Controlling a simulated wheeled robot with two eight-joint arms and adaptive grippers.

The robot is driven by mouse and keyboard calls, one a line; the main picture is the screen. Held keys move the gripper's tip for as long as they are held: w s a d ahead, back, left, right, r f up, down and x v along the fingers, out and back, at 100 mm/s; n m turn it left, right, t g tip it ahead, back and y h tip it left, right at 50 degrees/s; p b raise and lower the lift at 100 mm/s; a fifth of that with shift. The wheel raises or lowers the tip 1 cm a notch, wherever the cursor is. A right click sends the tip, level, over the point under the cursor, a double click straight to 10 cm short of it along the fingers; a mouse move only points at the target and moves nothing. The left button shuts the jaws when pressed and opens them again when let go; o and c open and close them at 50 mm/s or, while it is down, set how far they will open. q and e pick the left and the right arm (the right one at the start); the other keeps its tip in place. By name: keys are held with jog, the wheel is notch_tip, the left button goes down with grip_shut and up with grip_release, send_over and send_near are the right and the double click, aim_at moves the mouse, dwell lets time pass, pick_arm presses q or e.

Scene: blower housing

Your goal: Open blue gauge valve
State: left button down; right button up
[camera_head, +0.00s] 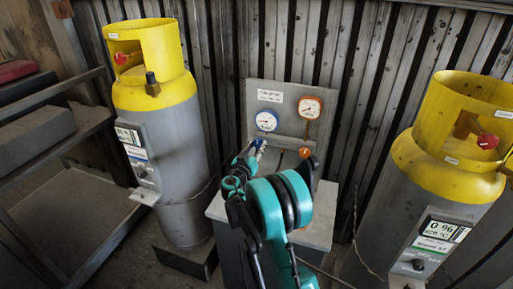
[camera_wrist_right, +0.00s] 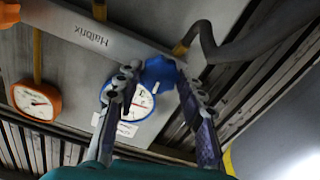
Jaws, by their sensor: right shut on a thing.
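The blue-rimmed gauge (camera_head: 265,121) is on the left of a grey panel. In the right wrist view the same gauge (camera_wrist_right: 140,100) is partly hidden behind my fingers. My right gripper (camera_head: 257,147) reaches the panel just below this gauge. In the right wrist view, the blue valve knob (camera_wrist_right: 158,72) sits between the fingertips of my right gripper (camera_wrist_right: 156,82), which is shut on it. In the head view my gripper and arm cover most of the knob. My left gripper is not in view.
An orange gauge (camera_head: 311,107) and an orange knob (camera_head: 304,153) are on the panel's right. A yellow-topped cylinder (camera_head: 180,150) stands left, another (camera_head: 400,225) right. A metal shelf (camera_head: 85,185) is at far left. A corrugated wall (camera_head: 385,60) closes the back.

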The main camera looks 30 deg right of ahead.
jog(key=n+b, duration=0.1)
jog(key=n, duration=0.9)
jog(key=shift+n+b, duration=0.3)
jog(key=shift+b, duration=0.05)
jog(key=n, duration=1)
jog(key=shift+b, duration=0.4)
jog(key=shift+n, duration=0.3)
jog(key=o, duration=1.2)
jog(key=shift+c, duration=0.2)
